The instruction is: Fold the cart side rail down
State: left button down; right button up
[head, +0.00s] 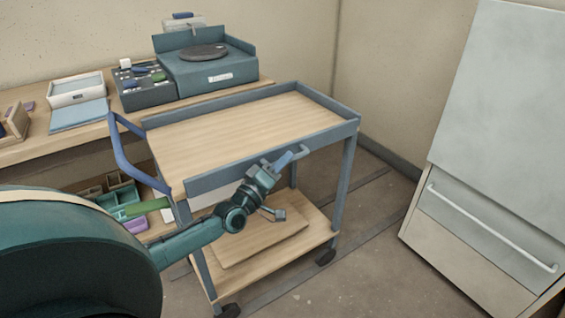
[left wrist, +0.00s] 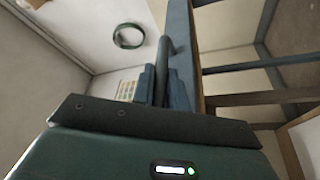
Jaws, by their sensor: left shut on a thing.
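The cart (head: 215,145) has a wooden top with blue-grey rails. Its near side rail (head: 225,173) stands up along the front edge, level with the right end rail where they meet. A small grey handle (head: 302,151) sticks out from this rail toward its right part. My left gripper (head: 284,160) is at this handle and shut on it. In the left wrist view the fingers (left wrist: 160,88) close around the handle bar (left wrist: 166,50), beside the rail (left wrist: 181,50). The fingertips are small and partly hidden in the head view. My right gripper is in neither view.
A blue push handle (head: 123,155) is at the cart's left end. A lower shelf (head: 290,240) holds a flat board. A workbench (head: 85,130) with a scale (head: 210,72) stands behind. A large pale cabinet (head: 490,130) stands right. Floor between cart and cabinet is clear.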

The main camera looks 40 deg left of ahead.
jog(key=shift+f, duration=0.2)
pick_arm(q)
jog(key=shift+s+d+f+m+h+b, duration=0.1)
jog(key=shift+d+f+m+h+b, duration=0.1)
jog(key=shift+m+b, duration=0.25)
jog(key=shift+d+f+m+h+b, duration=0.1)
jog(key=shift+f+m+h+b, duration=0.1)
jog(key=shift+m+b, duration=0.25)
jog(key=shift+s+d+f+m+g+h+b, duration=0.25)
jog(key=shift+f+m+h+b, duration=0.95)
jog(key=shift+m, duration=2.25)
jog(key=shift+w+d+f+m+g+h+b, duration=0.1)
jog(key=shift+f+m+g+h+b, duration=0.3)
jog(key=shift+m+h+b, duration=2.2)
jog(key=shift+s+d+f+m+g+h+b, duration=0.1)
jog(key=shift+f+m+g+h+b, duration=0.55)
jog(key=shift+m, duration=3.6)
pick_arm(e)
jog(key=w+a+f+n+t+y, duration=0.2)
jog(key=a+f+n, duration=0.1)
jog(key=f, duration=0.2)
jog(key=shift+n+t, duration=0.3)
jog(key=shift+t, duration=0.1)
pick_arm(q)
jog(key=shift+f+t+h, duration=0.25)
jog(key=shift+t, duration=0.15)
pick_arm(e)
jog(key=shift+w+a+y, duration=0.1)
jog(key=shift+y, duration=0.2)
